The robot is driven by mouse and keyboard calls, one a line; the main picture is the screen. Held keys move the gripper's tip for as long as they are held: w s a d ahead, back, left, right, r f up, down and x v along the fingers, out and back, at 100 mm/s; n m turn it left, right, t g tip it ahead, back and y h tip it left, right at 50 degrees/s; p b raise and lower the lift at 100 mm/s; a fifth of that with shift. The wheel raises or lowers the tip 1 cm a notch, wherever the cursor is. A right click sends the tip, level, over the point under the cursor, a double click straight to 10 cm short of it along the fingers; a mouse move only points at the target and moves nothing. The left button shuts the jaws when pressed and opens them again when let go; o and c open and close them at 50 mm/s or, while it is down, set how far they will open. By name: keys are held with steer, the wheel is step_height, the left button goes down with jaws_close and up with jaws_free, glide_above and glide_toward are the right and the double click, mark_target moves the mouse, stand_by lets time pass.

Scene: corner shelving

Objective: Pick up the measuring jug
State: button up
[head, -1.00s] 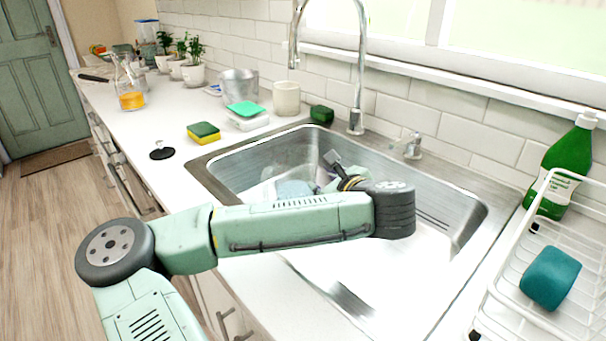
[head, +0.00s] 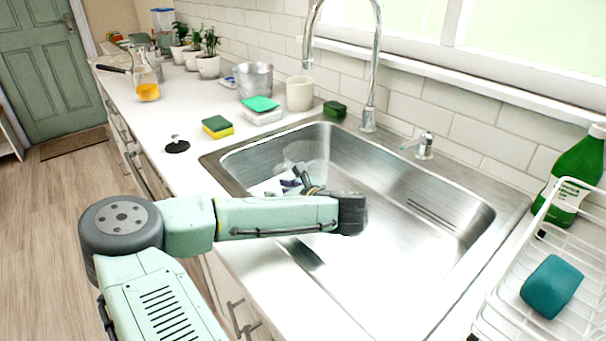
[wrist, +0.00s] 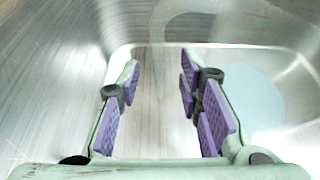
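My gripper (head: 297,182) is down inside the sink, partly hidden behind my arm. In the wrist view my gripper (wrist: 160,76) is open, its purple-padded fingers apart with only bare sink floor between them. A clear, see-through rounded shape (head: 306,150) stands in the far left part of the sink, beyond the gripper; it may be the measuring jug, but its outline and handle are unclear. A pale bluish round patch (wrist: 252,92) shows right of the fingers in the wrist view; I cannot tell what it is. The gripper touches no jug that I can make out.
The steel sink (head: 445,252) has raised walls around the gripper. A tall tap (head: 368,110) rises behind it. A white dish rack (head: 500,292) with a teal item stands right. Sponges, a cream cup (head: 300,94), a metal pot (head: 254,82) and a carafe (head: 147,90) stand left.

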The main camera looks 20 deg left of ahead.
steer(key=shift+w+a+f, duration=0.3)
steer(key=shift+w+a, duration=0.05)
steer(key=shift+a, duration=0.2)
steer(key=shift+c, duration=0.4)
jaws_close()
